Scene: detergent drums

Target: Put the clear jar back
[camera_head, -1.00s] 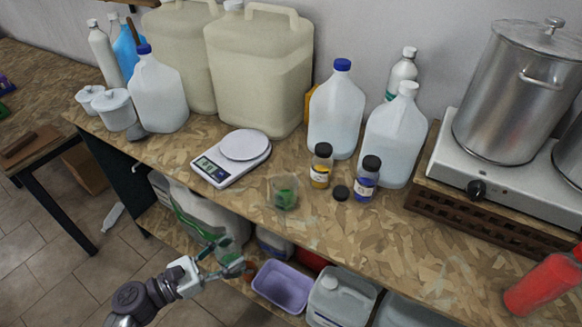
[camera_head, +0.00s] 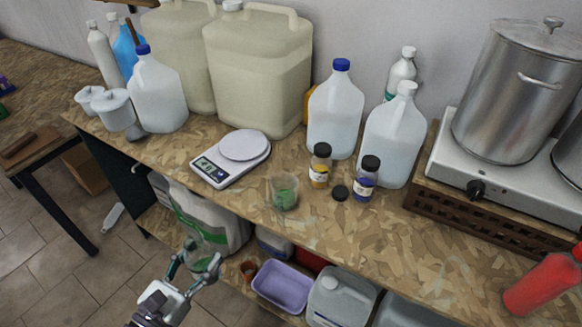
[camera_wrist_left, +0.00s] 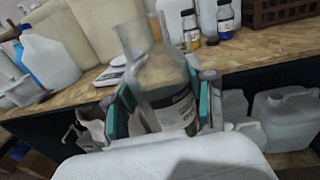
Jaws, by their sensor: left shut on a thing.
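My left gripper (camera_head: 203,256) is low in front of the workbench in the head view, its fingers pointing up towards the bench. It is shut on a clear jar, which is hard to make out there against the background. In the left wrist view the clear jar (camera_wrist_left: 160,72) stands between the teal-padded fingers of the left gripper (camera_wrist_left: 160,105). My right gripper is not in view.
A purple tub (camera_head: 283,288) and a canister (camera_head: 340,298) sit below.

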